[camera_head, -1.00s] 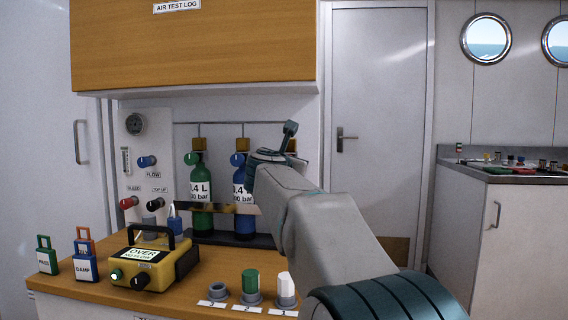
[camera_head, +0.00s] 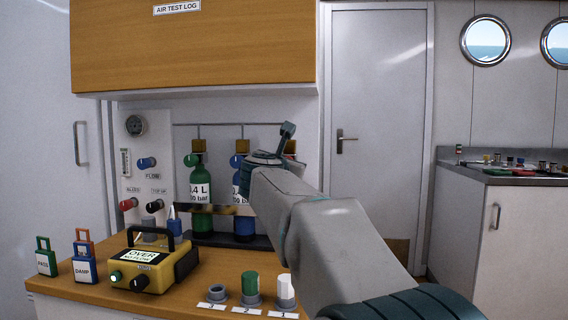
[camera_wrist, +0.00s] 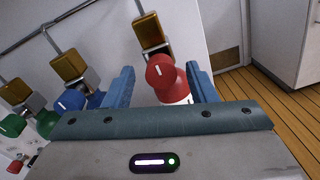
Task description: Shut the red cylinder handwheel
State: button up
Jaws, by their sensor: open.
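The red handwheel (camera_wrist: 160,72) sits on top of a red cylinder with a white label (camera_wrist: 177,97) in the wrist view. My gripper (camera_wrist: 161,84) is open, with one blue finger on each side of the red wheel. The right finger is close to the wheel; I cannot tell if it touches. In the head view my arm hides the red cylinder and its handwheel, and the gripper's fingertips are hidden too.
A green cylinder (camera_head: 202,192) and a blue cylinder (camera_head: 241,222) stand left of my arm, with brass blocks above. A wooden cabinet (camera_head: 190,45) hangs above.

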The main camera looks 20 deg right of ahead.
jog(key=p+v, duration=0.1)
jog(key=v, duration=1)
jog(key=shift+s+a, duration=0.2)
jog(key=shift+a, duration=0.05)
jog(key=shift+r, duration=0.1)
jog(key=a+r+n+y+p, duration=0.3)
jog(key=a+n+y+p, duration=0.3)
jog(key=n+p, duration=0.5)
jog(key=a+r+n+y+p, duration=0.2)
jog(key=a+n+y+p, duration=0.5)
jog(key=n, duration=0.8)
jog(key=s+d+f+n+g+p, duration=0.1)
jog(key=s+f+n+g+p, duration=0.1)
jog(key=s+n+g+p, duration=0.2)
jog(key=s+f+n+g+h+p, duration=0.1)
jog(key=s+f+n+g+p, duration=0.2)
jog(key=s+n+p, duration=0.5)
jog(key=s+d+f+n+g+h+p, duration=0.1)
jog(key=s+f+n+g+p, duration=0.1)
jog(key=s+n+g+p, duration=0.2)
jog(key=s+n+p, duration=0.2)
jog(key=s+n, duration=0.2)
jog(key=s, duration=0.2)
jog(key=shift+d+f+g, duration=0.35)
jog(key=shift+d+g, duration=0.05)
jog(key=shift+w, duration=0.1)
